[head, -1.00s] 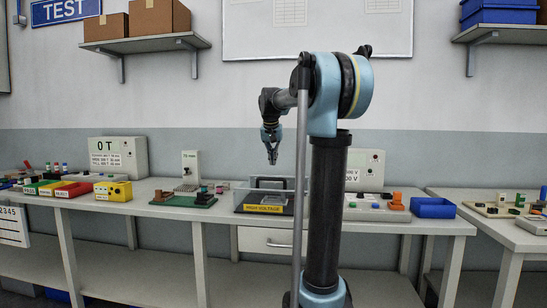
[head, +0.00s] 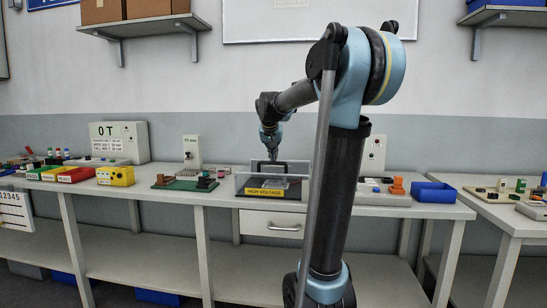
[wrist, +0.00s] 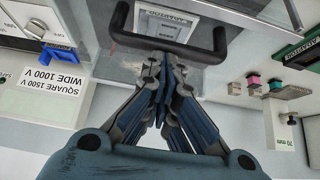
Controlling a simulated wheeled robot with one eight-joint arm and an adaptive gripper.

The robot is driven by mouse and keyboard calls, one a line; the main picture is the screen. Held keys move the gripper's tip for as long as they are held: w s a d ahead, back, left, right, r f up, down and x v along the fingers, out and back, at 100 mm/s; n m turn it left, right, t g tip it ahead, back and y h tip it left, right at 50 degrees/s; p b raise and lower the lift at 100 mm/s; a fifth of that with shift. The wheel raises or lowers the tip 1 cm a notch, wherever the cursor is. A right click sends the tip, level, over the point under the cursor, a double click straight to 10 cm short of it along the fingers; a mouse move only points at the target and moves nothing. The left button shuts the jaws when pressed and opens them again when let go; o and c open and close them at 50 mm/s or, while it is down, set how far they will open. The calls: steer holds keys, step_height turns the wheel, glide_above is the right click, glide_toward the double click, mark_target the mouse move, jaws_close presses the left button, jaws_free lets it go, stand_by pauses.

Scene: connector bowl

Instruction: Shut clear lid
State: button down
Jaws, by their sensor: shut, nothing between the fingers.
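The clear box (head: 240,184) with a yellow HIGH VOLTAGE label (head: 264,192) stands on the bench, in the middle of the head view. Its clear lid carries a black handle (head: 281,170); I cannot tell the lid's exact angle. My gripper (head: 271,156) points down right at the handle's top. In the wrist view the black handle (wrist: 190,50) runs across just beyond my shut, empty fingertips (wrist: 165,62). Whether they touch it I cannot tell. Part of the box's right side is hidden behind my arm in the head view.
A green board with connectors (head: 186,184) and a small 75 mm box (head: 193,152) stand left of the clear box. An instrument panel and blue bin (head: 433,192) are to the right.

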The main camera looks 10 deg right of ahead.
steer(key=shift+r, duration=0.3)
steer(key=w+d+r+v, duration=0.1)
steer(key=w+r+v, duration=0.1)
steer(key=v, duration=1)
steer(key=s+d+f+n+g+y, duration=0.1)
steer(key=s+f+n+g, duration=0.1)
steer(key=s+f, duration=1.6)
steer(key=s+d+f+n+g+y, duration=0.1)
steer(key=s+f+g, duration=0.1)
steer(key=s+f, duration=1.5)
step_height(320, 180, down, 5)
steer(key=shift+s+f+n+g, duration=0.1)
steer(key=shift+s+n+g, duration=0.2)
steer(key=shift+s+n, duration=0.1)
